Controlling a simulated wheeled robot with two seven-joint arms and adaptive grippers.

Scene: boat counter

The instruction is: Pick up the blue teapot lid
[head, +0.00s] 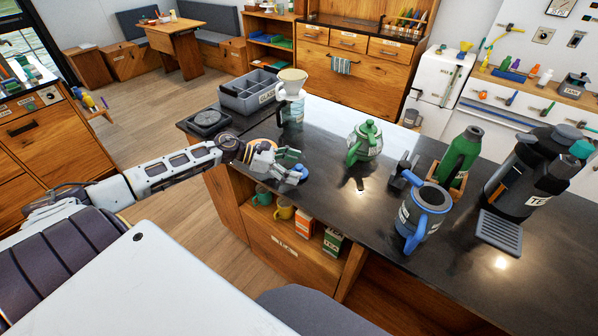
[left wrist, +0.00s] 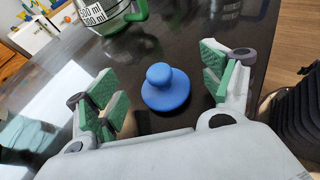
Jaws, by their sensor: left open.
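The blue teapot lid (left wrist: 166,88) lies on the dark counter in the left wrist view, a round disc with a knob on top. It sits between the spread green-padded fingers of my left gripper (left wrist: 160,78), apart from both. In the head view my left gripper (head: 286,163) is over the counter's left front edge, and a bit of the blue lid (head: 301,172) shows beside its fingers, mostly hidden. A grey pot with blue handle and rim (head: 425,211) stands open-topped farther right. My right gripper is not in view.
A green-and-white teapot (head: 366,140) stands behind the gripper to the right. A green bottle (head: 460,152) and a dark dispenser (head: 530,165) stand at the right. A grey crate (head: 247,98) and a dripper on a jug (head: 291,85) stand at the back left. The counter's middle is mostly clear.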

